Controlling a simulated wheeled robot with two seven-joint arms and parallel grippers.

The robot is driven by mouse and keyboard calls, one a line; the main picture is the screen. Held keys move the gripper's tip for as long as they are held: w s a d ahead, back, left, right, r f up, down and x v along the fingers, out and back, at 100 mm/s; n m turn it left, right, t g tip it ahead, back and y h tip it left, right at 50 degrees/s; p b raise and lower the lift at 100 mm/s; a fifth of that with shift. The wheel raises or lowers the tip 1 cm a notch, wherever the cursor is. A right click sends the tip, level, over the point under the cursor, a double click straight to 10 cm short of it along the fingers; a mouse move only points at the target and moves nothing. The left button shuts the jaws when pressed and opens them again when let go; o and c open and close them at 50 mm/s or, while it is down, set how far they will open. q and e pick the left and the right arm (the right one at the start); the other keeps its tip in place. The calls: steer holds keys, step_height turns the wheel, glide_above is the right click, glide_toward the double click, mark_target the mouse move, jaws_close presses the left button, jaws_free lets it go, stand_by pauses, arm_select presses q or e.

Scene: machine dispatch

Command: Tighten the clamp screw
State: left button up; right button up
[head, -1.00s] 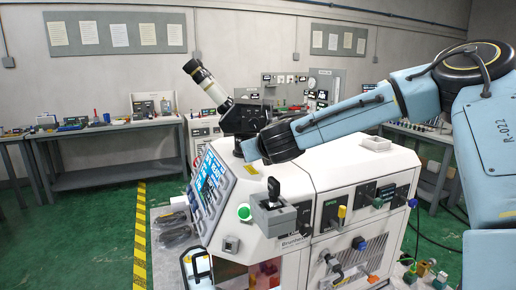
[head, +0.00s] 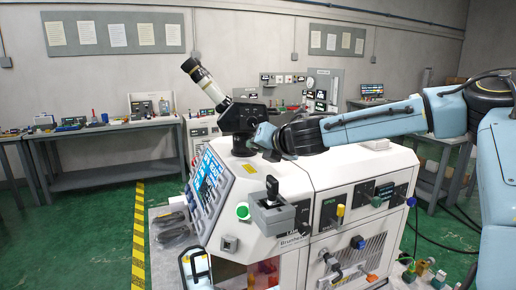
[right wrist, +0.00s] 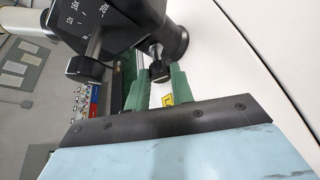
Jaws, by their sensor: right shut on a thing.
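A microscope-like device with a white eyepiece tube (head: 205,80) and a black body (head: 241,117) stands on top of the white machine (head: 330,168). My right gripper (head: 268,140) is at the right side of the black body. In the right wrist view, the clamp screw (right wrist: 159,71) is a small dark knob on a metal shaft that enters a black round post. The green fingers of my right gripper (right wrist: 160,80) are on both sides of the knob and shut on it. A black numbered dial head (right wrist: 88,24) is beside it. My left gripper is not seen.
A bench (head: 110,175) stands at the back left. Green floor with a yellow-black stripe (head: 139,225) is clear.

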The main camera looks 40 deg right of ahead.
steer(key=m+y+b, duration=0.1)
steer(key=m, duration=0.1)
steer(key=m+t+y+b, duration=0.1)
steer(key=m, duration=0.1)
steer(key=shift+d+f+t, duration=0.2)
steer(key=shift+t, duration=0.1)
steer(key=shift+y, duration=0.3)
steer(key=o, duration=1)
steer(key=shift+s, duration=0.1)
steer(key=shift+s+r, duration=0.1)
steer(key=shift+r, duration=0.05)
